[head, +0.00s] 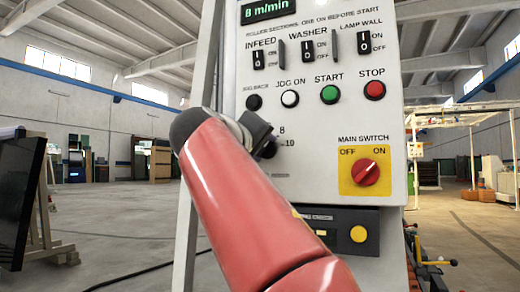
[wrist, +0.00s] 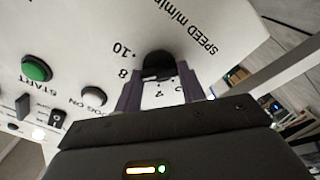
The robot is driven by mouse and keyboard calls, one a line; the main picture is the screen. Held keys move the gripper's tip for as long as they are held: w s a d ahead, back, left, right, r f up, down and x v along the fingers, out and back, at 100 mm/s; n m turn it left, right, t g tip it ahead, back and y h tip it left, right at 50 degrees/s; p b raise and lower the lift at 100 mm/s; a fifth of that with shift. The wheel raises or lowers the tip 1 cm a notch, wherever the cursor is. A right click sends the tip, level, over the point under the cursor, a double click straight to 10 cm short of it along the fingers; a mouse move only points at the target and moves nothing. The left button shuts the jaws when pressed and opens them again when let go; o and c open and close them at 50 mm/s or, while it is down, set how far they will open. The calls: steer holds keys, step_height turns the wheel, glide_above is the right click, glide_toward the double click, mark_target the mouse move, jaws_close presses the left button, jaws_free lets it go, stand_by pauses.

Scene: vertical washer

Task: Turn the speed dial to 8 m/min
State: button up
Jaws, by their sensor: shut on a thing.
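The black speed dial (wrist: 158,64) sits on the white control panel, with the printed marks 2, 8 and 10 and "SPEED m/min" around it in the wrist view. My gripper (wrist: 160,88) is shut on the dial, one finger on each side. In the head view my red arm hides most of the dial, and my gripper (head: 262,138) is against the panel beside the printed 8 and 10. The green display (head: 265,8) at the panel's top reads 8 m/min. The dial's pointer is not clear in either view.
Above the dial are a black button (head: 254,102), a white JOG ON button (head: 290,98), a green START (head: 330,94) and a red STOP (head: 375,89). The red main switch (head: 365,172) is at lower right. A dark box with a yellow button (head: 358,234) is below.

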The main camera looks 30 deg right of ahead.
steer(key=shift+f, duration=0.1)
steer(key=o, duration=1)
steer(key=v, duration=0.7)
steer(key=shift+s+a, duration=0.25)
steer(key=shift+a, duration=0.1)
